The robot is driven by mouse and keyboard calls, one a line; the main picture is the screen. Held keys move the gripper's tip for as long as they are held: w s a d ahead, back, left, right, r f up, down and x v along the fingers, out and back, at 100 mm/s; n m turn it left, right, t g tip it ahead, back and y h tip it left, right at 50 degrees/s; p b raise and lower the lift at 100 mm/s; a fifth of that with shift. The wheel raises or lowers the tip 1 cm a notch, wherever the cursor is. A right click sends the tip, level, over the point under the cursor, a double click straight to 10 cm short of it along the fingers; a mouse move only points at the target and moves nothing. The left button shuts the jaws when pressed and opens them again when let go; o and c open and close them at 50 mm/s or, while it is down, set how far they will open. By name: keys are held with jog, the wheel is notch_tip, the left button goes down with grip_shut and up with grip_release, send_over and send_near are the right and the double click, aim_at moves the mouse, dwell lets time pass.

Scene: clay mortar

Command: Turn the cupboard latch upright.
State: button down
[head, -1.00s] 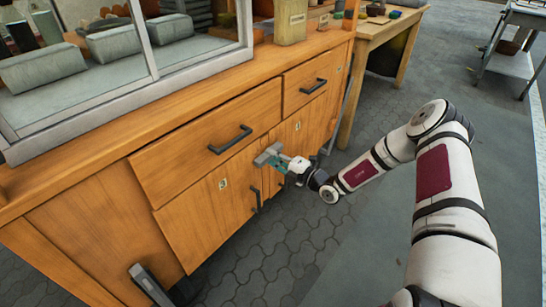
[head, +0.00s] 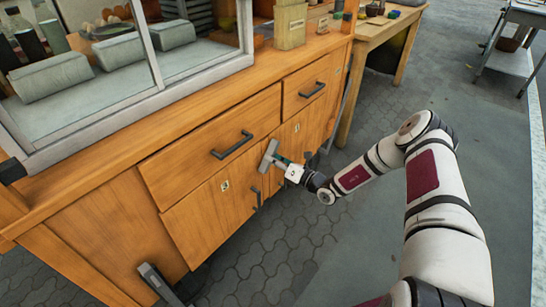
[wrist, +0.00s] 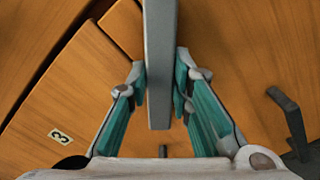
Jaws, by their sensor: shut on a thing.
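The cupboard latch (head: 267,156) is a grey bar on the front of the wooden cupboard, below the drawers and near the meeting edge of the doors. In the head view it stands steeply, its top leaning a little right. My gripper (head: 281,162) is at the latch. In the wrist view the latch (wrist: 160,50) runs up the picture between the teal-padded fingers of my gripper (wrist: 160,92), which are shut on it. The latch's pivot is hidden.
Dark handles sit on the drawers (head: 210,145) and doors; one door handle (head: 256,197) is just below the latch. A numbered label (wrist: 60,136) marks a door. A glass-fronted case (head: 140,80) stands on the cupboard top. Paved floor (head: 270,255) is clear in front.

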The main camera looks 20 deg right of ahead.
jog(key=shift+n+p, duration=1.5)
jog(key=shift+n, duration=2.3)
jog(key=shift+d+f, duration=0.1)
jog(key=c, duration=1.4)
grip_release()
jog(key=shift+c, duration=0.2)
jog(key=v, duration=1.2)
